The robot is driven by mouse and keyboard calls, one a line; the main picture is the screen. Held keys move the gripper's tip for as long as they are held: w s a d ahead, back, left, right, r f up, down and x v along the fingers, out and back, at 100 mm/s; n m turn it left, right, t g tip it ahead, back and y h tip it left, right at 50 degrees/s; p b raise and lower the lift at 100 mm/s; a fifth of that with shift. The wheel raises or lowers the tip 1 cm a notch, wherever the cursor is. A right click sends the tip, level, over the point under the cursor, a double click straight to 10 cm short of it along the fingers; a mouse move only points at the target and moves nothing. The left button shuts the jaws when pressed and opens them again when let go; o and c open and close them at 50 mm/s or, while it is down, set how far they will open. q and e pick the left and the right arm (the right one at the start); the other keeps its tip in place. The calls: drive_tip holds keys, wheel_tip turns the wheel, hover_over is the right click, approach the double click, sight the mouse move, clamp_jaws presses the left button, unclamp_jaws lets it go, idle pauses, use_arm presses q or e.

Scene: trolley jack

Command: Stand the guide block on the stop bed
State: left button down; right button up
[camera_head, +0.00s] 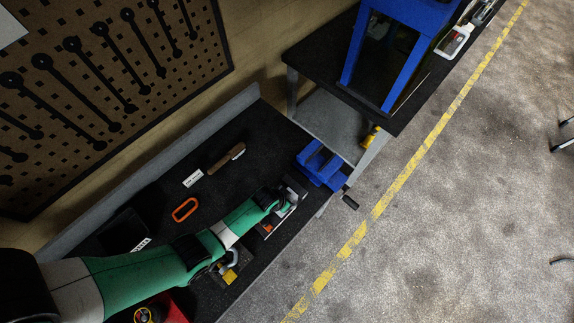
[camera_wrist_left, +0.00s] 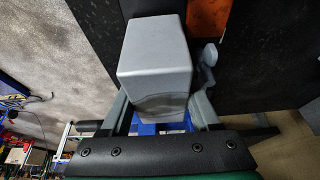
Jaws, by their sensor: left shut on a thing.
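A plain grey block (camera_wrist_left: 155,62), which I take for the guide block, fills the middle of the left wrist view. My left gripper (camera_wrist_left: 162,112) is shut on it, with a finger along each side. In the head view the left gripper (camera_head: 287,198) is over the black bench near its right end, and the block is hard to make out there. An orange patch (camera_head: 267,228) on a light piece lies just below the gripper; an orange patch (camera_wrist_left: 208,17) also shows beyond the block in the wrist view. I cannot tell which part is the stop bed. No right gripper shows.
A blue vise (camera_head: 321,165) sits at the bench end, close right of the gripper. A wooden-handled tool (camera_head: 226,158), a white label (camera_head: 193,178) and an orange ring (camera_head: 185,209) lie on the bench (camera_head: 215,187). A blue-framed press (camera_head: 385,50) stands at upper right.

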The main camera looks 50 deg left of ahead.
use_arm(q)
drive_tip(key=shift+w+f, duration=0.1)
drive_tip(key=shift+f, duration=0.2)
use_arm(e)
drive_tip(key=shift+f, duration=0.35)
